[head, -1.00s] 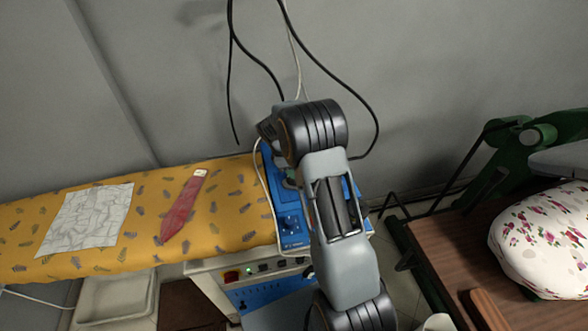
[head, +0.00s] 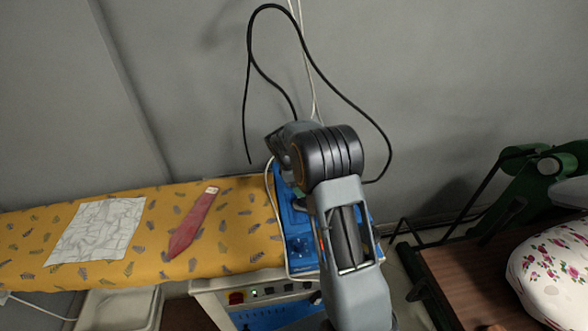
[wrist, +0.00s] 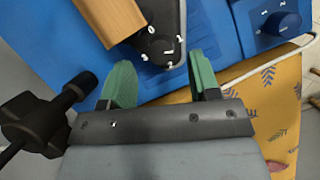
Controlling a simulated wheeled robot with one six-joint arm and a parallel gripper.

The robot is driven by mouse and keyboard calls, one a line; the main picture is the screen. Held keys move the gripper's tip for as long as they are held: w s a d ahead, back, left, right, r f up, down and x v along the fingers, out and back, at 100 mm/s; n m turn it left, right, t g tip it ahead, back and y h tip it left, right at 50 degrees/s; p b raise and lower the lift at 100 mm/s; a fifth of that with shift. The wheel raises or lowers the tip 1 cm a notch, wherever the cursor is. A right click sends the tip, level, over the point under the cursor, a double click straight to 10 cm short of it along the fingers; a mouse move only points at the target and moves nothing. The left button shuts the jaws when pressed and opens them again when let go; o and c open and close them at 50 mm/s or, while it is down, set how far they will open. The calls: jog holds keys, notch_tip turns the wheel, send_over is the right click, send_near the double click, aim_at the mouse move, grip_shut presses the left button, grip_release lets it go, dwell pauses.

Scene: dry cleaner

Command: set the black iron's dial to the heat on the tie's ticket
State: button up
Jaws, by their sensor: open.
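In the wrist view, the black iron (wrist: 150,22) has a wooden handle (wrist: 110,17) and a dark dial area (wrist: 160,44) with small white marks; its setting is not clear. My gripper (wrist: 163,70) is open, its green fingers just below that dial area and on either side of it, with nothing between them. In the head view, the red tie (head: 192,228) lies on the yellow board with a small pale ticket (head: 212,190) at its far end. The ticket's writing is too small to read. My arm hides the iron there.
A blue station (head: 298,222) under the iron carries its own blue knob (wrist: 290,21) with white numbers. A crumpled pale cloth (head: 97,231) lies left on the yellow ironing board (head: 145,258). A black cable (head: 335,82) loops above my arm. A floral padded press (head: 555,265) stands right.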

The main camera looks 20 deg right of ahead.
jog(key=v, duration=1.1)
jog(key=shift+b, duration=0.45)
jog(key=shift+f, duration=0.1)
jog(key=s+r+n+t, duration=0.2)
jog(key=s+n, duration=0.3)
jog(key=d+f+n, duration=0.1)
jog(key=f, duration=0.4)
jog(key=w+d+f+n, duration=0.1)
jog(key=d+f, duration=0.1)
jog(key=f, duration=0.3)
jog(key=w+d+f+n+t, duration=0.1)
jog(key=f+n, duration=0.1)
jog(key=f, duration=0.2)
jog(key=shift+d+f, duration=0.25)
jog(key=shift+f, duration=0.15)
jog(key=shift+c, duration=0.4)
